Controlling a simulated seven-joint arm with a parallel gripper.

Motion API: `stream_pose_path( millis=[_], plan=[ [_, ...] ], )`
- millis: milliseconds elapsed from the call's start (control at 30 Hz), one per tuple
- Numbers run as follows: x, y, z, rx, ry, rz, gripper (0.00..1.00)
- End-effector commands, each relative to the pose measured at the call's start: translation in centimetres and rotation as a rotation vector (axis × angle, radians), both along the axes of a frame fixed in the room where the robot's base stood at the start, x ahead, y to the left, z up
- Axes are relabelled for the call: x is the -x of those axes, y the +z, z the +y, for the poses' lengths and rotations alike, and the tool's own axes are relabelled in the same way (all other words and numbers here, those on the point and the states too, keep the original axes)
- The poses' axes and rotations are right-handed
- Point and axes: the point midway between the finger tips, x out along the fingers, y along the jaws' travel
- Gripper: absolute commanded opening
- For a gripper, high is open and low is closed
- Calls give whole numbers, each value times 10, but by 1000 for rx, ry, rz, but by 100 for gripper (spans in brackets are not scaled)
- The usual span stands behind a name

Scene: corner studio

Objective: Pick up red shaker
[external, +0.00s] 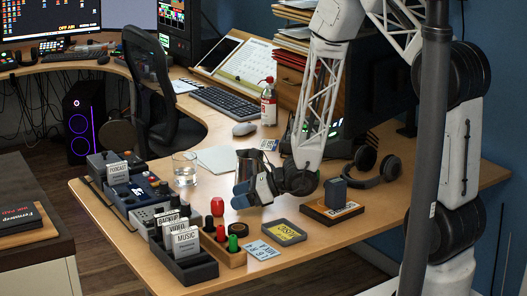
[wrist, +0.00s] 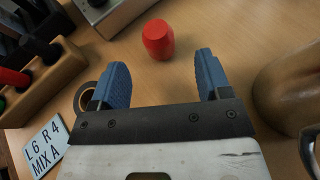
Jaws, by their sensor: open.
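The red shaker (wrist: 158,40) is a small rounded red object standing on the wooden desk. In the wrist view it lies just beyond the gap between the blue fingertips, apart from both. In the external view the red shaker (external: 217,207) stands just left of my gripper (external: 252,192). My gripper (wrist: 158,78) is open and empty, low over the desk, with its fingers pointing toward the shaker.
A wooden holder (external: 229,254) with red, black and green pieces stands near the front edge. A metal mug (wrist: 288,88) is close on the right in the wrist view. A tape roll (wrist: 86,97) and a card (wrist: 46,146) lie at left.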

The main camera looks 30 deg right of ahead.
Motion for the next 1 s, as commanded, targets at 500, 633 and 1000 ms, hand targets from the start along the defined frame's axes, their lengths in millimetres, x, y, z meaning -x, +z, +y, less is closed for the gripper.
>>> stream_pose_path(
  millis=[500, 633, 1000],
  plan=[
    [-9, -6, 13, 0, 0, 0, 71],
    [-10, -7, 14, 1, 0, -1, 71],
    [-24, -18, 39, 0, 2, 0, 71]
  ],
)
